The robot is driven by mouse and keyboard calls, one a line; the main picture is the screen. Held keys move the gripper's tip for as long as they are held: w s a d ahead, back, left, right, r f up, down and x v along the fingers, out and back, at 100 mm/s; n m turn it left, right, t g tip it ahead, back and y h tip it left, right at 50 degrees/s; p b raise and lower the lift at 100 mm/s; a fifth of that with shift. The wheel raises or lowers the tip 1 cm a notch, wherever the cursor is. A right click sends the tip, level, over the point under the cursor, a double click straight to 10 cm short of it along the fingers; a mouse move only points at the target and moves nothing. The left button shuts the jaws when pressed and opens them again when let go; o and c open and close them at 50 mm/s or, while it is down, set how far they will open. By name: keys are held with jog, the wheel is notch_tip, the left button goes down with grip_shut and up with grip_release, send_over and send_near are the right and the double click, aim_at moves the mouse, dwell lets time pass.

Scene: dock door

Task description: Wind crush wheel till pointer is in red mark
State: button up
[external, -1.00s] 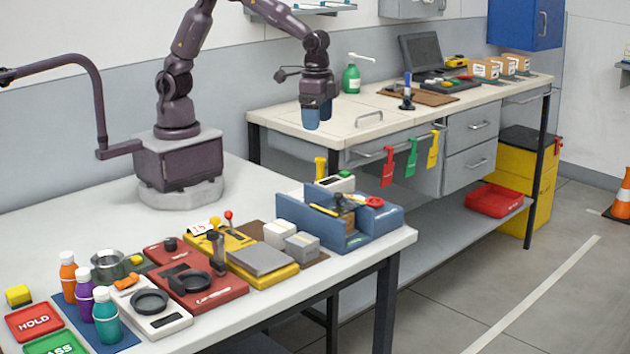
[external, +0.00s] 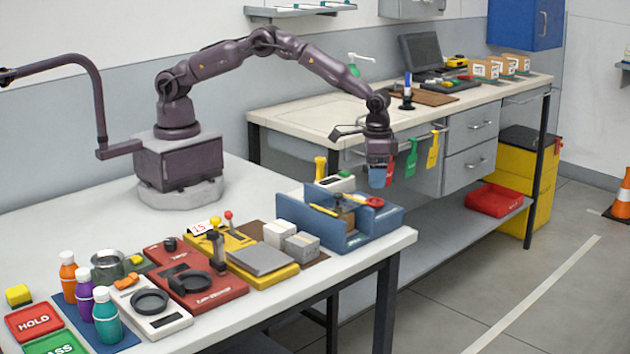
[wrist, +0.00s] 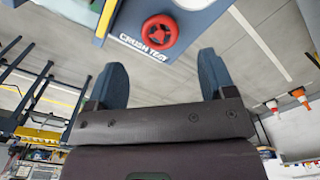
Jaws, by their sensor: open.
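The crush tester (external: 345,222) is a blue vise-like block at the right end of the near table. Its red crush wheel (external: 375,202) is on the right side of the block. In the wrist view the red wheel (wrist: 160,36) shows next to the words CRUSH TEST, above and between my fingertips. My gripper (external: 381,178) is open and empty, just above and beyond the wheel in the external view. In the wrist view my gripper (wrist: 162,75) has its two blue fingers spread apart, not touching the wheel. The pointer and red mark are too small to tell.
Grey and white blocks (external: 300,246) sit left of the tester. A yellow fixture (external: 262,260) and a red device (external: 197,288) are further left. Red, green and yellow tags (external: 411,160) hang from the far bench behind my gripper.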

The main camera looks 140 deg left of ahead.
aim_at(375, 200)
notch_tip(375, 200, down, 6)
jog(key=shift+f, duration=0.15)
dwell(0.3)
jog(key=c, duration=0.9)
